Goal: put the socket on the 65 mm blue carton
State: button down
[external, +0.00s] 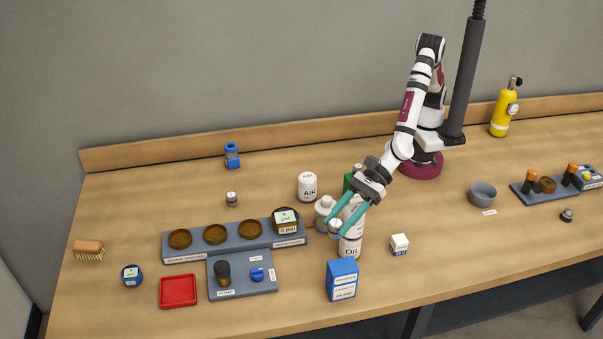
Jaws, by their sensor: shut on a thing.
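My gripper (343,222) reaches down and to the left over the middle of the bench, its teal fingers shut on a small grey, round thing that looks like the socket (335,230). The fingers partly hide it. It is held in the air beside the white OIL bottle (351,247). The blue carton (342,280) stands upright near the bench's front edge, below the gripper in the picture. It has a white label, too small to read surely, and its top looks bare. The held socket is apart from it.
A smaller white-and-blue box (399,245) stands right of the OIL bottle. A pale jar (325,210) is close behind the gripper. A grey rack (205,252) with brown cups, a pump tray (243,288) and a red tray (178,291) lie left.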

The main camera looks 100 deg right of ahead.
send_over(348, 263)
notch_tip(348, 263, down, 3)
jog(key=shift+d+f, duration=0.1)
jog(key=shift+f, duration=1.8)
jog(key=shift+f, duration=0.1)
jog(key=shift+c, duration=2)
grip_release()
